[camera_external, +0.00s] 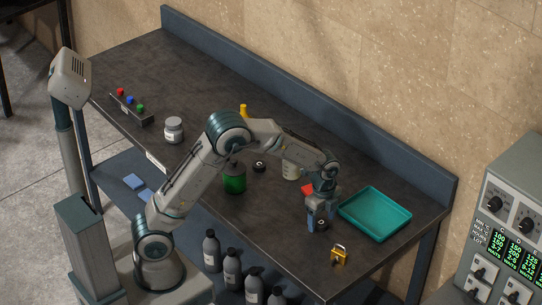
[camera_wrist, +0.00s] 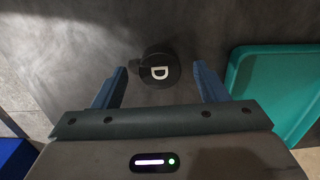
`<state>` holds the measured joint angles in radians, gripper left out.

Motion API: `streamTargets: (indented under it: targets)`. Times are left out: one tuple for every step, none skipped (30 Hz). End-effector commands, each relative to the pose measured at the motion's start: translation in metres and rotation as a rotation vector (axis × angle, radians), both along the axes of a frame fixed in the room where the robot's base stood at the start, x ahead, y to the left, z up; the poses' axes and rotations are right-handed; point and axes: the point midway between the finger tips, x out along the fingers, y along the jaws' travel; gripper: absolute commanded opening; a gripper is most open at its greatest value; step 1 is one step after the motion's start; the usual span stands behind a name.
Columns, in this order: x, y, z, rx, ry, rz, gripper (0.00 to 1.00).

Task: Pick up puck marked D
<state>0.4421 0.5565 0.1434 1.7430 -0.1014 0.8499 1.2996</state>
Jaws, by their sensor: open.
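The black puck marked D (camera_wrist: 160,70) lies on the dark bench top, its white letter facing up in the wrist view. My gripper (camera_wrist: 160,78) is open, with one blue finger on each side of the puck and visible gaps between. I cannot tell how far above the bench the fingertips are. In the external view my gripper (camera_external: 316,222) points down near the front right of the bench, and the puck (camera_external: 322,224) shows partly beside the fingers.
A teal tray (camera_external: 402,229) stands right of my gripper. A brass padlock (camera_external: 339,254) sits near the front edge. A red item (camera_external: 307,189), a pale beaker (camera_external: 291,169), another black puck (camera_external: 259,166) and a green container (camera_external: 235,181) stand to the left.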

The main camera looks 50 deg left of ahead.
Motion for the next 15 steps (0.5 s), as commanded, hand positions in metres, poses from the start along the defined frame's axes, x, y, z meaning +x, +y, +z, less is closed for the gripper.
streamTargets:
  targets:
    - [-0.0002, 0.0004, -0.0041, 0.001, 0.001, 0.000, 0.67]
    - [-0.0002, 0.0005, -0.0056, 0.001, 0.001, 0.001, 0.67]
    - [-0.0001, 0.0005, -0.0067, 0.001, 0.000, 0.001, 0.67]
    - [-0.0001, 0.0005, -0.0071, 0.001, 0.000, 0.001, 0.67]
    - [0.0000, 0.0005, -0.0072, 0.001, 0.000, 0.001, 0.67]
    - [0.0001, 0.0005, -0.0071, 0.001, -0.001, 0.001, 0.67]
    - [0.0001, 0.0005, -0.0071, 0.001, -0.001, 0.001, 0.67]
    - [0.0001, 0.0005, -0.0070, 0.000, -0.001, 0.001, 0.67]
    - [0.0001, 0.0004, -0.0070, 0.000, -0.001, 0.001, 0.67]
    - [0.0001, 0.0004, -0.0069, 0.000, -0.001, 0.001, 0.58]
    - [0.0001, 0.0004, -0.0069, 0.000, -0.001, 0.001, 0.50]
    - [0.0001, 0.0004, -0.0069, 0.000, -0.001, 0.001, 0.39]
    - [0.0001, 0.0004, -0.0068, 0.000, -0.001, 0.001, 0.30]
    - [0.0002, 0.0004, -0.0068, 0.000, -0.001, 0.001, 0.22]
    - [0.0001, 0.0004, -0.0067, 0.000, -0.001, 0.001, 0.18]
